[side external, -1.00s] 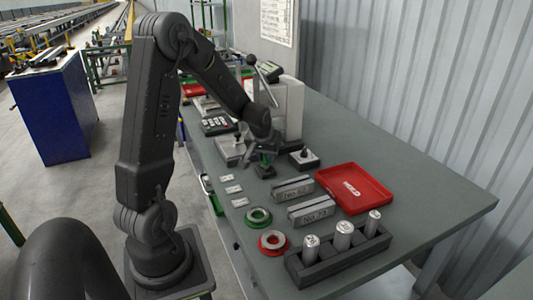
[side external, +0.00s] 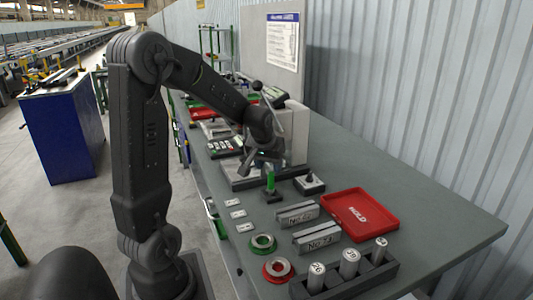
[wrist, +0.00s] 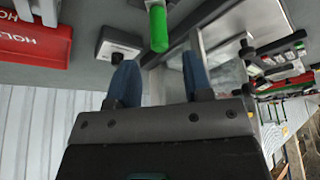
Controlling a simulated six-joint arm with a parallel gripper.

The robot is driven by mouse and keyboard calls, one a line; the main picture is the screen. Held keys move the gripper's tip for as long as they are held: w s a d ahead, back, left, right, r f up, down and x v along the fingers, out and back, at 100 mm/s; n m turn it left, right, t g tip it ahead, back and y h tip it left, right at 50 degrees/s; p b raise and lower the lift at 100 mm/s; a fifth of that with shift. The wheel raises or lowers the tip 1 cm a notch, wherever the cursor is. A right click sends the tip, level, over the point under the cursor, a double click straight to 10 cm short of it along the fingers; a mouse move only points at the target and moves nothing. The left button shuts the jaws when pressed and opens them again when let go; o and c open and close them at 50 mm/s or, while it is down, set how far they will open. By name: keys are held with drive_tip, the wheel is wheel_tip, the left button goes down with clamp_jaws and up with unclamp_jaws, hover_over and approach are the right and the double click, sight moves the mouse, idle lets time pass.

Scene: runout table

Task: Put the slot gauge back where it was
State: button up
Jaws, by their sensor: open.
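A piece with an upright green handle (side external: 269,178) and a dark foot, which I take to be the slot gauge, stands on the grey table (side external: 430,215). In the wrist view its green handle (wrist: 158,28) lies beyond the fingertips, between their lines. My gripper (side external: 262,160) is just above and beside the handle. In the wrist view my gripper (wrist: 158,75) has its two blue fingers apart with nothing between them. The handle appears free of the fingers.
A small block with a black knob (side external: 309,184) stands close to the right. Nearby are two marked metal blocks (side external: 297,215), a red HOLD tray (side external: 360,214), a green ring (side external: 263,244), a red ring (side external: 278,269) and a pin rack (side external: 345,280). The table's right side is clear.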

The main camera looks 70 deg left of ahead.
drive_tip(key=s+d+r+m+t+h, duration=0.1)
drive_tip(key=s+d+r+m, duration=0.1)
drive_tip(key=d+r, duration=0.35)
drive_tip(key=s+d+r+m, duration=0.2)
drive_tip(key=d+r, duration=0.1)
drive_tip(key=d, duration=0.5)
drive_tip(key=s+d+m+t+h, duration=0.1)
drive_tip(key=s+d+m+h, duration=0.1)
drive_tip(key=s+d+m, duration=0.3)
drive_tip(key=s+d, duration=0.4)
drive_tip(key=d, duration=0.3)
drive_tip(key=shift+d+r, duration=0.2)
drive_tip(key=shift+d, duration=0.1)
